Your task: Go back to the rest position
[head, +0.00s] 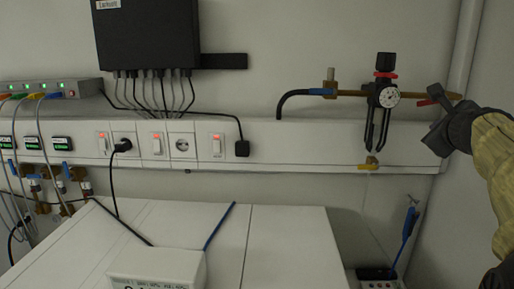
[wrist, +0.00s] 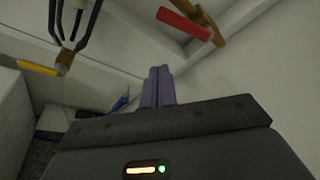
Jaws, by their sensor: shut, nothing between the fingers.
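My gripper (head: 438,96) is at the right of the head view, at the end of my tan-sleeved arm. In the wrist view its two fingers (wrist: 158,80) are together with nothing between them. A red valve handle (wrist: 184,25) on a brass pipe (wrist: 212,26) shows above and to the right of the fingers, apart from them in the wrist view. In the head view the gripper partly covers the handle's surroundings, and I cannot tell the exact gap.
A regulator with a round gauge (head: 389,97) hangs on the wall left of my gripper. A yellow-handled valve (head: 370,164) is below it. A white cabinet (head: 290,240) stands below the wall trunking (head: 310,140). A blue-handled tool (head: 408,235) stands at the lower right.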

